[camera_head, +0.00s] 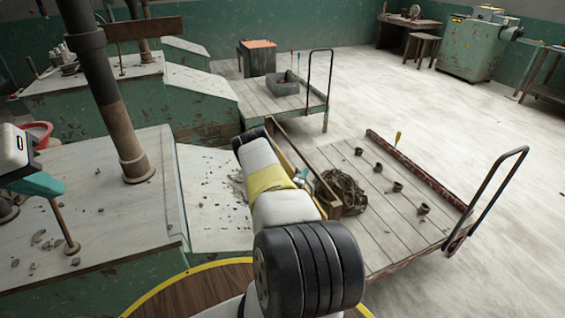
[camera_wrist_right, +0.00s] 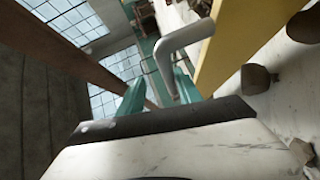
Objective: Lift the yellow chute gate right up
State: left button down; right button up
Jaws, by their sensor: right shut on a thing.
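The yellow chute gate (camera_wrist_right: 238,40) is a flat yellow panel at the upper right of the right wrist view. A bent grey handle (camera_wrist_right: 185,45) stands out beside it. My right gripper (camera_wrist_right: 161,82) has its teal fingers on either side of the handle's lower end and is shut on it. In the head view my right arm hides most of the gate; a little yellow shows beside a brown wooden frame (camera_head: 327,203). My left gripper (camera_head: 42,186) is at the far left above a bench, near an upright rusty rod (camera_head: 62,225); its finger gap is unclear.
A flat cart (camera_head: 400,222) right of the frame carries a coiled dark bundle (camera_head: 341,192) and several small pots. A dark pipe (camera_head: 110,110) rises from the left bench. Another cart (camera_head: 248,100) with a grey bin (camera_head: 282,88) stands behind. Floor at right is open.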

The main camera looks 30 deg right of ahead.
jog(key=v, duration=0.6)
jog(key=shift+s+a, duration=0.15)
jog(key=shift+s, duration=0.1)
